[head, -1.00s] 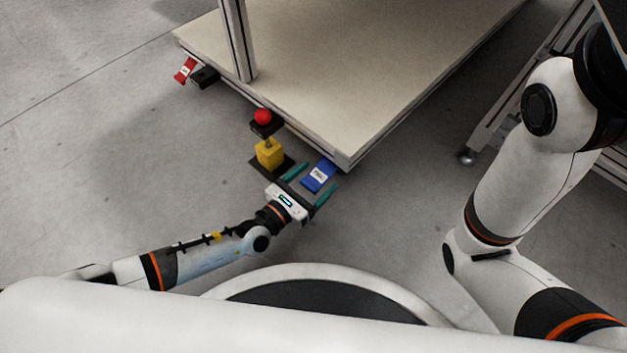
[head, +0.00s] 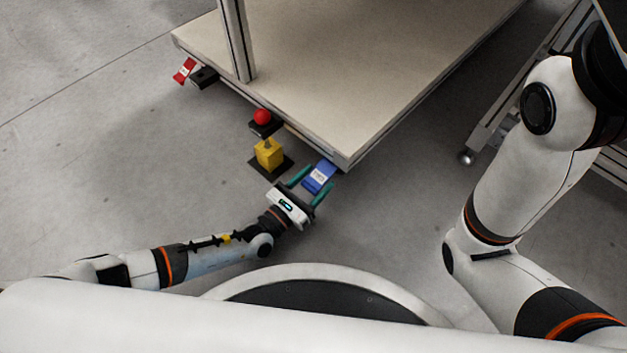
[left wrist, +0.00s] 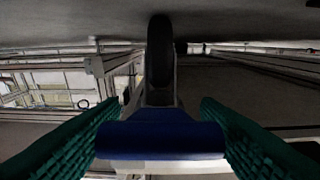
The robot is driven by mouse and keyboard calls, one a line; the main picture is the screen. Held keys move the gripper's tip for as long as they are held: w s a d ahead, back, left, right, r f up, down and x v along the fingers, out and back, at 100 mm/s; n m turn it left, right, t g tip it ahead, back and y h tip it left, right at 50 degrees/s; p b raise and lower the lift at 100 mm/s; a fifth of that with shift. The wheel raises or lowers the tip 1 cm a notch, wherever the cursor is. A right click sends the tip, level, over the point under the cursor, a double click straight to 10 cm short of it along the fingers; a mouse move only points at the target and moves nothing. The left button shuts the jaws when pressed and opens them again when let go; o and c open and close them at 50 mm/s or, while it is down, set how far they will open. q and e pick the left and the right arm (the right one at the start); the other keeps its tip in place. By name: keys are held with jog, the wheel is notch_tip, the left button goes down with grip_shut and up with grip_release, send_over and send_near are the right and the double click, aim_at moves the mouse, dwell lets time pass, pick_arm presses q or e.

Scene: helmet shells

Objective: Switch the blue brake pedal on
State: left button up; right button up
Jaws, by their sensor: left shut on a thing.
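The blue brake pedal (head: 319,177), with a white label, sits low at the near corner of the platform. My left gripper (head: 314,184) has its green fingers on either side of the pedal and is shut on it. In the left wrist view the blue pedal (left wrist: 161,137) spans between the two green fingers, with a dark wheel (left wrist: 160,52) behind it. My right arm shows at the right, but its gripper is out of view.
A red pedal (head: 184,71) is at the platform's far left corner. A red knob (head: 262,116) above a yellow block (head: 269,154) stands just left of my left gripper. The beige platform (head: 370,75) lies beyond. Bare floor is open to the left.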

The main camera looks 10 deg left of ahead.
pick_arm(q)
jog(key=o, duration=1.3)
jog(key=shift+o, duration=0.2)
jog(key=shift+s+a, duration=0.2)
jog(key=shift+s, duration=0.05)
jog(key=p+v, duration=0.5)
jog(key=v, duration=0.5)
jog(key=shift+s+a, duration=0.1)
jog(key=shift+s, duration=0.15)
jog(key=shift+s+a+f, duration=0.2)
jog(key=shift+s+a, duration=0.1)
jog(key=shift+s, duration=0.05)
